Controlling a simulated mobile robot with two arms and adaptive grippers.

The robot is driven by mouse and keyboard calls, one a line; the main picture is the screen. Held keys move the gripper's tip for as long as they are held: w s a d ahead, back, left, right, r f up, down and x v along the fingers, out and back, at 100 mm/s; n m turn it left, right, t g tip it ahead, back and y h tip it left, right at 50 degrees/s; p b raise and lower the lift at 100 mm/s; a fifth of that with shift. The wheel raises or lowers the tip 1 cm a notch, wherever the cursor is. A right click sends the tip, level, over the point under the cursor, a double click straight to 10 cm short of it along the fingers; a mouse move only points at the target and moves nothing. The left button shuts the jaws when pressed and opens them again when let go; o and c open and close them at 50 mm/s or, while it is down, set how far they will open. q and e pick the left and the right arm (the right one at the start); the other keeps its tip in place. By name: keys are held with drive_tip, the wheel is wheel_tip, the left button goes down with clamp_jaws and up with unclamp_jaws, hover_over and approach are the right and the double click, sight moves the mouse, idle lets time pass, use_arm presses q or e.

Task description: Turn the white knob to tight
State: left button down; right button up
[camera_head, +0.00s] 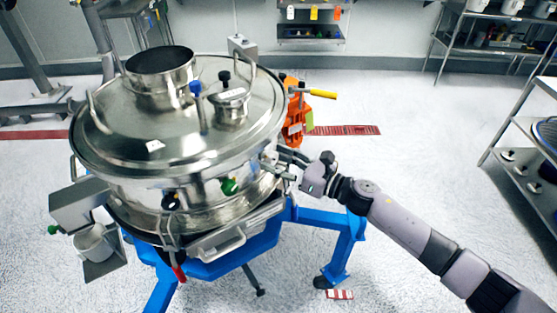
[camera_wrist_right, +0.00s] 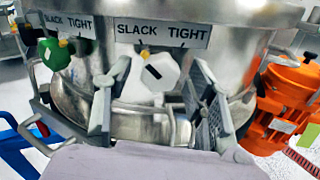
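The white knob (camera_wrist_right: 150,80) is on the metal side of the sifter (camera_head: 190,115), under a label (camera_wrist_right: 162,32) reading SLACK on the left and TIGHT on the right. It has a short tilted black mark on its face and a small yellow mark at its top, nearer the SLACK side. My right gripper (camera_head: 284,165) is at the sifter's right side. In the right wrist view its fingers are apart, one on each side of the white knob; I cannot tell whether they touch it. The knob is not clearly visible in the head view. My left gripper is not in view.
A green knob (camera_wrist_right: 55,52) with its own SLACK TIGHT label (camera_wrist_right: 68,22) sits left of the white one. A handle bar crosses below. An orange motor (camera_wrist_right: 285,105) stands to the right. Blue legs (camera_head: 345,250) support the sifter. Shelves (camera_head: 540,135) stand far right; floor between is clear.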

drive_tip(key=c, duration=1.1)
drive_tip(key=shift+m, duration=0.4)
drive_tip(key=m, duration=0.3)
drive_tip(key=shift+m+p, duration=0.4)
drive_tip(key=m+p, duration=0.1)
drive_tip(key=m, duration=0.3)
drive_tip(key=shift+r+m, duration=0.1)
drive_tip(key=shift+m, duration=0.2)
drive_tip(key=m+p, duration=0.2)
drive_tip(key=m, duration=0.3)
drive_tip(key=shift+m+p, duration=0.6)
drive_tip(key=shift+m, duration=1.2)
